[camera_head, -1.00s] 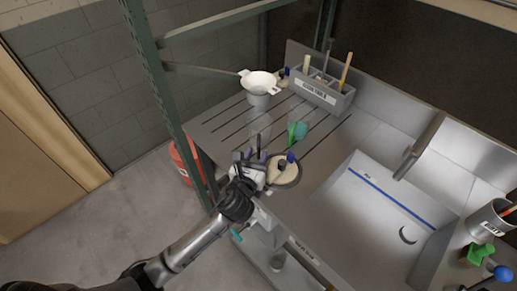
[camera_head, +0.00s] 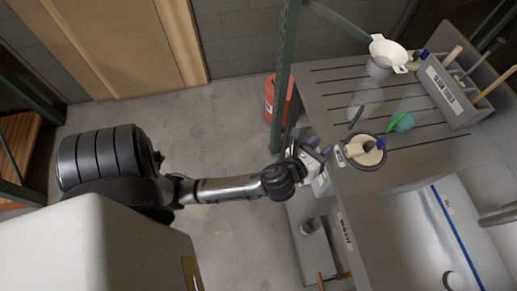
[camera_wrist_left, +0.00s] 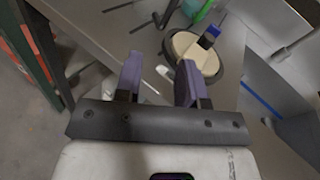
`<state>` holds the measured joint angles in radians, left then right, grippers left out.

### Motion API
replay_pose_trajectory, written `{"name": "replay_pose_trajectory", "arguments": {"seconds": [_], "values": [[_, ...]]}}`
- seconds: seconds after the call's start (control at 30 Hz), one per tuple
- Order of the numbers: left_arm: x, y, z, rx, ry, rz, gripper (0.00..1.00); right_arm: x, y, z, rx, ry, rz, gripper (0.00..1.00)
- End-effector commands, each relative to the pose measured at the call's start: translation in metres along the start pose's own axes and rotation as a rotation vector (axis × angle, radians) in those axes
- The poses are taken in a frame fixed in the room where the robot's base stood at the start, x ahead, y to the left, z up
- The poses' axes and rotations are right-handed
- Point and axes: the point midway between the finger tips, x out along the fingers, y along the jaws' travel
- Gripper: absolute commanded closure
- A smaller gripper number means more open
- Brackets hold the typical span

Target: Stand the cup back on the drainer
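A clear cup-like vessel (camera_head: 368,98) stands on the grooved drainer (camera_head: 325,88) in the head view, with a dark stick beside it. Another faint clear shape (camera_head: 412,104) is near a green item (camera_head: 402,122); I cannot tell surely which is the task's cup. My left gripper (camera_head: 322,154) is at the drainer's front left edge, left of a round pale-topped pot (camera_head: 366,158). In the left wrist view its two purple fingers (camera_wrist_left: 159,82) stand apart with nothing clearly held between them. The pot (camera_wrist_left: 196,56) lies just beyond the right finger. My right gripper is out of view.
A white funnel (camera_head: 388,52) sits on a vessel at the back of the drainer. A grey tool caddy (camera_head: 452,92) with brushes stands to its right. The sink (camera_head: 425,235) is at lower right.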

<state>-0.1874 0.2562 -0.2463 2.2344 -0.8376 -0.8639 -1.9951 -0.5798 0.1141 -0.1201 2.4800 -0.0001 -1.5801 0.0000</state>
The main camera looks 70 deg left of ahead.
Motion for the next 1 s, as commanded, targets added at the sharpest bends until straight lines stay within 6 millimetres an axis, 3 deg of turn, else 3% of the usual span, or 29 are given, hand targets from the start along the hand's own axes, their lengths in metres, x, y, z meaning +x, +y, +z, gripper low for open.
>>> {"name": "replay_pose_trajectory", "arguments": {"seconds": [0.27,0.5,0.73,1.0], "values": [[-0.058,0.039,-0.069,-0.926,0.325,0.323,0.63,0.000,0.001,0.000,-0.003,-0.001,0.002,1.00],[-0.131,0.057,-0.117,-1.642,0.452,0.833,0.63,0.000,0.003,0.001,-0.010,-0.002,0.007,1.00],[-0.186,0.060,-0.138,-2.004,0.410,1.273,0.63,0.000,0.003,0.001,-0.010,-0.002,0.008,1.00],[-0.210,0.060,-0.143,-2.126,0.350,1.484,0.63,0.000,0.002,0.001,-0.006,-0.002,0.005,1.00]]}}
